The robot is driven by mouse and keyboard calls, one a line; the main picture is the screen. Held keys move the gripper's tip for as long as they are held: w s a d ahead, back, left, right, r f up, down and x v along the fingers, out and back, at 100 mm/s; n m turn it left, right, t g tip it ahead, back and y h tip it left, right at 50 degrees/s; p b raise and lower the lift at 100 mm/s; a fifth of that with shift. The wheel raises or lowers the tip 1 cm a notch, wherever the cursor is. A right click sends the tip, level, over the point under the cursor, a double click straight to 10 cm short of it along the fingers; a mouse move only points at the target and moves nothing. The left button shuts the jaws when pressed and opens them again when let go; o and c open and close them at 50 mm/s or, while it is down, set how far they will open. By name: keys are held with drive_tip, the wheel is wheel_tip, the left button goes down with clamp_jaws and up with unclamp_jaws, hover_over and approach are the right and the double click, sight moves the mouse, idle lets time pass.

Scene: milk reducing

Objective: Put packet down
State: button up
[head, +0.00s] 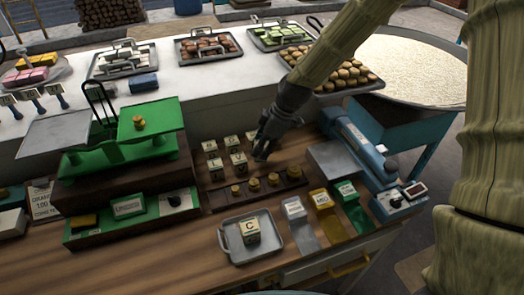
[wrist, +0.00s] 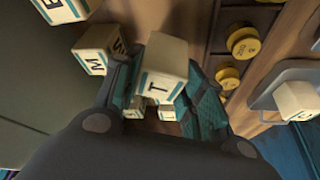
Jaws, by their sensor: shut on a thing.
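My gripper (head: 263,150) is low over the back of the wooden bench, beside a group of small cream packets. In the wrist view its fingers (wrist: 163,88) are closed around a cream packet marked T (wrist: 161,62). In the head view the held packet is hard to tell apart from its neighbours. A packet marked M (wrist: 98,50) and another at the top left (wrist: 60,9) lie beside the fingers. A packet marked C (head: 250,231) sits alone in the grey metal tray (head: 273,254) at the front; it also shows in the wrist view (wrist: 297,101).
A dark rack of brass weights (head: 255,187) lies between the packets and the tray. A green balance scale (head: 110,150) stands left, with a weight on its right pan. A blue-grey machine (head: 360,150) and coloured label blocks (head: 322,205) are right.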

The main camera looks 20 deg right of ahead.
wheel_tip(320, 180, down, 2)
drive_tip(key=shift+w+f+p, duration=0.1)
drive_tip(key=shift+w+p, duration=0.05)
drive_tip(key=shift+p, duration=0.15)
drive_tip(key=shift+f, duration=0.45)
drive_tip(key=shift+f, duration=0.2)
drive_tip(key=o, duration=1.1)
drive_tip(key=shift+o, duration=0.2)
drive_tip(key=shift+r, duration=0.25)
drive_tip(key=b+v, duration=0.2)
drive_tip(key=v, duration=1)
drive_tip(key=shift+b, duration=0.3)
